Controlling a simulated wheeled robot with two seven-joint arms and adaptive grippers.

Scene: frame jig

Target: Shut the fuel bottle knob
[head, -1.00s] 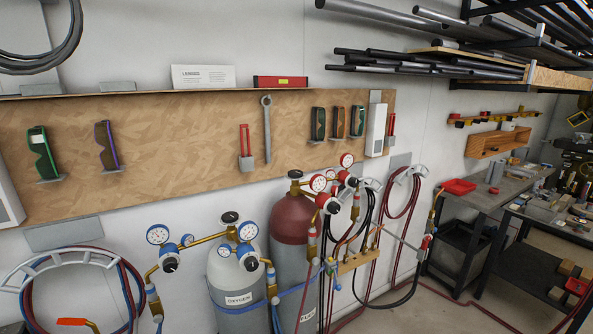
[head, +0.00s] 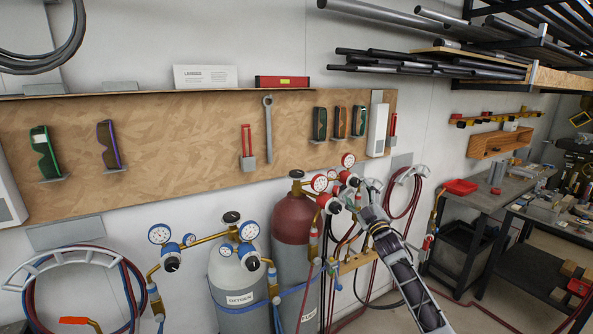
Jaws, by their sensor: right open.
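The maroon-topped fuel bottle (head: 292,222) stands in the middle of the head view, against the wall. Its dark knob (head: 296,174) sits on top of the bottle. A regulator with red-rimmed gauges (head: 319,182) and red-and-black knobs is attached at its right. My right gripper (head: 368,214) reaches in from the lower right, its tips by the hoses right of the regulator. It is open and apart from the top knob. My arm hides part of the hoses and bracket. My left gripper is not in view.
The grey oxygen bottle (head: 234,276) with blue gauges stands close on the left. A blue strap (head: 292,293) runs across both bottles. Hoses hang on a wall hook (head: 413,172) at the right. The chipboard tool panel (head: 200,140) is behind. A workbench (head: 475,200) stands farther right.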

